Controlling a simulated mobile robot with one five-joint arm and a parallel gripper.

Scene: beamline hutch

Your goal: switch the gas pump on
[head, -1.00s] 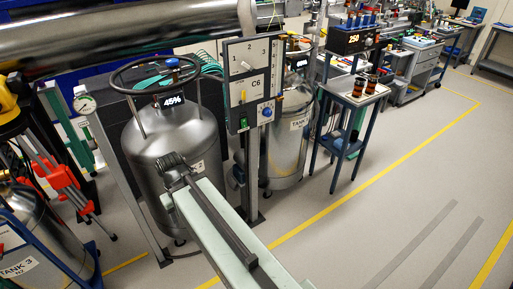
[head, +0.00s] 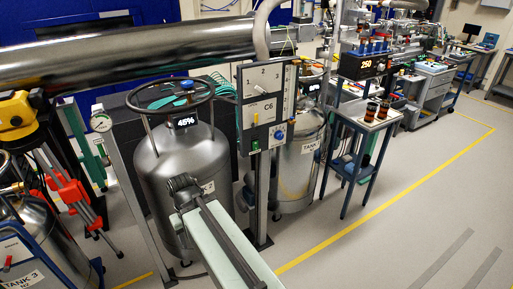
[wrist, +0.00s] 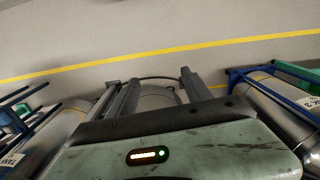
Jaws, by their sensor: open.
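A grey control panel (head: 263,80) marked "C6" stands on a post right of a steel tank. It carries a pale lever (head: 259,89), a yellow handle (head: 256,119), a blue knob (head: 278,134) and a green switch (head: 255,148). No label naming a gas pump is readable, so I cannot tell which control belongs to it. My gripper (head: 183,184) is in front of the tank, below and left of the panel. In the wrist view my gripper (wrist: 150,84) has its fingers apart with nothing held between them. The panel is not recognisable there.
The steel tank (head: 180,155) has a ring handle and a "45%" display. Tank 1 (head: 297,165) stands behind the panel. A blue cart (head: 362,125) is to the right. A red and yellow tripod (head: 65,190) is at left. Floor right of the yellow line (head: 400,198) is clear.

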